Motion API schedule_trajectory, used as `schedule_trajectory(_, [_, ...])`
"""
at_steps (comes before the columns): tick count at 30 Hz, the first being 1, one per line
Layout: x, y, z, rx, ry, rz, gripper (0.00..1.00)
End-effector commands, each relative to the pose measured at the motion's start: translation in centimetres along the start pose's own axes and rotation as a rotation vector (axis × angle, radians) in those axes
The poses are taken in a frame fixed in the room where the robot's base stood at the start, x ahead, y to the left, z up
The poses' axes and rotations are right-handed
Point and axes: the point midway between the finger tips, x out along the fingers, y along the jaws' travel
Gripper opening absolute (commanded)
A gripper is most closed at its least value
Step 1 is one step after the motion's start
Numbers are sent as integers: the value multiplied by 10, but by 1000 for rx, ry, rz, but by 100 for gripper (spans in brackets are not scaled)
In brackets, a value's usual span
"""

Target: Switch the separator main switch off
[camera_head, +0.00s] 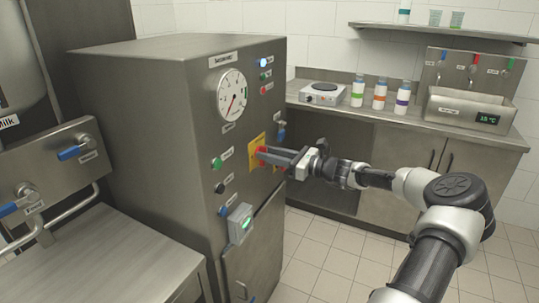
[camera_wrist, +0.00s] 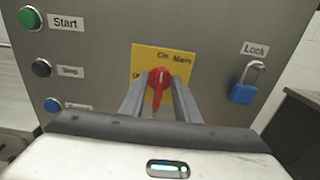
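The separator main switch is a red knob (camera_wrist: 158,80) on a yellow plate (camera_wrist: 146,57) on the separator's steel front. In the wrist view its handle stands near vertical, below the words "On Main"; a partly hidden label is at the plate's left. My gripper (camera_head: 266,155) is at the plate in the head view and covers much of the knob. In the wrist view my gripper's two fingers (camera_wrist: 158,90) are apart, one on each side of the knob. I cannot tell whether either touches it.
Green Start (camera_wrist: 29,18) and black Stop (camera_wrist: 41,68) buttons sit left of the switch. A blue padlock (camera_wrist: 243,92) hangs at its right, under the Lock label. A gauge (camera_head: 231,95) is above. A counter (camera_head: 420,119) with bottles stands behind my arm.

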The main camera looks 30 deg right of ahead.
Motion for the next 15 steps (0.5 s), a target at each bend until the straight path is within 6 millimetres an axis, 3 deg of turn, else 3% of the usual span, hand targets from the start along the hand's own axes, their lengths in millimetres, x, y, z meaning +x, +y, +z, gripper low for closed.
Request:
schedule_trajectory(2, [0, 0, 0, 0, 0, 0, 26])
schedule_trajectory(6, [0, 0, 0, 0, 0, 0, 2])
schedule_trajectory(15, [0, 0, 0, -13, 0, 0, 0])
